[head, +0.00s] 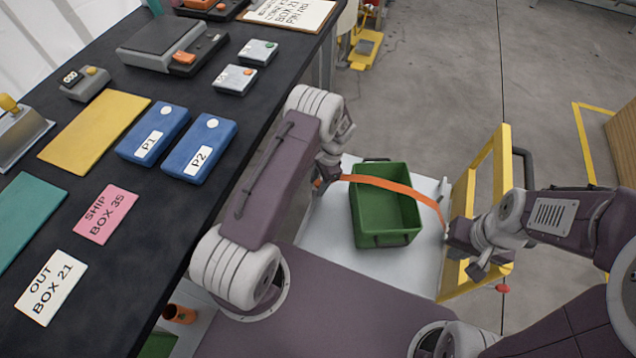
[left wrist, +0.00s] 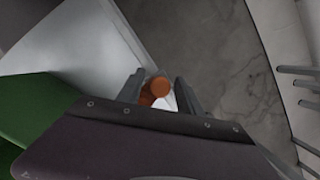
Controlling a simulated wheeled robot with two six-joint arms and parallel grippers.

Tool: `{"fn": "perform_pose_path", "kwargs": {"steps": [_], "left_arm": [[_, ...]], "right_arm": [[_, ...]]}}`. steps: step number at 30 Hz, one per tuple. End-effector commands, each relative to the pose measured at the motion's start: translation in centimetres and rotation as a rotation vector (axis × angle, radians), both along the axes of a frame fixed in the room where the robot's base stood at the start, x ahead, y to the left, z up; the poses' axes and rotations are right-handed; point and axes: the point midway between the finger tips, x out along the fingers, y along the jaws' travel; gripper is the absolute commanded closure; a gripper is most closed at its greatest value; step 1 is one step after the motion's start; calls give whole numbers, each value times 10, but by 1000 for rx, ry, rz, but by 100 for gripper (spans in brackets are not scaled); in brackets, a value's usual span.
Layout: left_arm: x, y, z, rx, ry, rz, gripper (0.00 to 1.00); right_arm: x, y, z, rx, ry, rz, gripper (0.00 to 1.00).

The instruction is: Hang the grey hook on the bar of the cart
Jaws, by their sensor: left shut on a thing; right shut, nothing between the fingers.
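My left gripper (head: 328,170) is shut on the end of an orange strap (head: 385,183). In the left wrist view, a round orange-brown piece (left wrist: 159,86) and a white bit show between the fingers. The strap arches over the green crate to the cart's yellow frame (head: 498,160). A small pale piece (head: 445,231) shows at the strap's right end, beside my right gripper (head: 456,240); I cannot tell if it is the grey hook. My right gripper is shut and empty near the frame's lower part. Which bar the hook belongs on is unclear.
The green crate (head: 362,205) sits on the white cart deck (head: 325,222). A dark handle (head: 529,166) rises behind the yellow frame. The black table (head: 120,205) with boxes and cards is at the left. Grey floor (head: 440,80) is open beyond the cart.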

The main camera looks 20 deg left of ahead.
Motion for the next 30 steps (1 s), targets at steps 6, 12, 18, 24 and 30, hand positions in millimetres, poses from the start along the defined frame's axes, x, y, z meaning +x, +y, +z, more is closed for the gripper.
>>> {"fn": "perform_pose_path", "kwargs": {"steps": [6, 12, 18, 24, 30], "left_arm": [[0, 0, -1, 0, 0, 0, 32], [0, 0, -1, 0, 0, 0, 32], [5, -4, 23, 0, -4, -2, 32], [14, -12, 66, 0, -4, 0, 32], [18, -16, 86, 0, -1, 0, 32]], "right_arm": [[0, 0, 0, 0, 0, 0, 100], [0, 0, 0, 0, 0, 0, 100], [0, 0, 9, 0, 0, 0, 100], [0, 0, 22, 0, 0, 0, 100], [0, 0, 25, 0, 0, 0, 100]]}}
